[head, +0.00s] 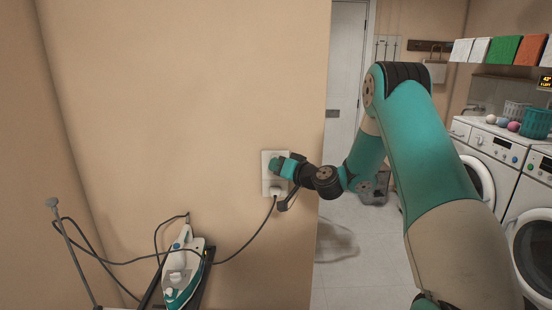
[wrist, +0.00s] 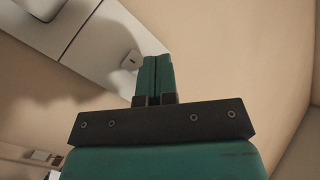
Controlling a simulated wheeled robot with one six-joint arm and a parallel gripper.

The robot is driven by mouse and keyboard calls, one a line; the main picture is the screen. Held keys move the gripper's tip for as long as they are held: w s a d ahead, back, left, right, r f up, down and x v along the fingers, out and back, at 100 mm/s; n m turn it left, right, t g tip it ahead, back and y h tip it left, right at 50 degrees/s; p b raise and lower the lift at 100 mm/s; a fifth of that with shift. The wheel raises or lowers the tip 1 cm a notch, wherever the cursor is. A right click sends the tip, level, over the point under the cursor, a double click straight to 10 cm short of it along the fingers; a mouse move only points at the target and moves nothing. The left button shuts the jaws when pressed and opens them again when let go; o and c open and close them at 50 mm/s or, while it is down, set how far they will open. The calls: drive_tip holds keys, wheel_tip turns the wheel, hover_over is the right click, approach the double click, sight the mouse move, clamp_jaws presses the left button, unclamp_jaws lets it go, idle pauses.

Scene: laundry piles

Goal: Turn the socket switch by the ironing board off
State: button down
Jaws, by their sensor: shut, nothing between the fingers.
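The white socket plate (head: 267,184) is on the tan wall, right of the iron. In the wrist view the plate (wrist: 92,48) runs to the upper left, with a small raised switch (wrist: 131,59) near its end. My gripper (head: 276,163) is at the plate's upper part and covers some of it. In the wrist view my gripper (wrist: 157,58) has its two teal fingers shut together and empty, just right of the switch. I cannot tell whether they touch it or which way it is set. The ironing board (head: 206,277) is at the lower left, partly out of view.
A white plug (head: 276,191) is in the lower part of the plate, and its dark cord (head: 249,247) loops to the iron (head: 184,264). The wall's edge is just right of the plate. Washing machines (head: 490,160) stand at the far right.

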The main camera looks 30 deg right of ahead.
drive_tip(key=shift+w, duration=0.1)
idle(0.7)
drive_tip(key=shift+w+d, duration=0.25)
drive_tip(key=shift+w, duration=0.05)
drive_tip(key=shift+w+d, duration=0.15)
drive_tip(key=shift+w, duration=0.1)
idle(0.7)
drive_tip(key=shift+s+b, duration=0.1)
drive_tip(key=shift+b, duration=0.2)
drive_tip(key=shift+s+a+b, duration=0.4)
drive_tip(key=shift+s+b, duration=0.15)
drive_tip(key=shift+b, duration=0.1)
drive_tip(key=s+a+b, duration=0.2)
drive_tip(key=b, duration=0.1)
drive_tip(key=s+b, duration=0.1)
drive_tip(key=s, duration=0.1)
drive_tip(key=shift+a+f, duration=0.3)
drive_tip(key=shift+a, duration=0.1)
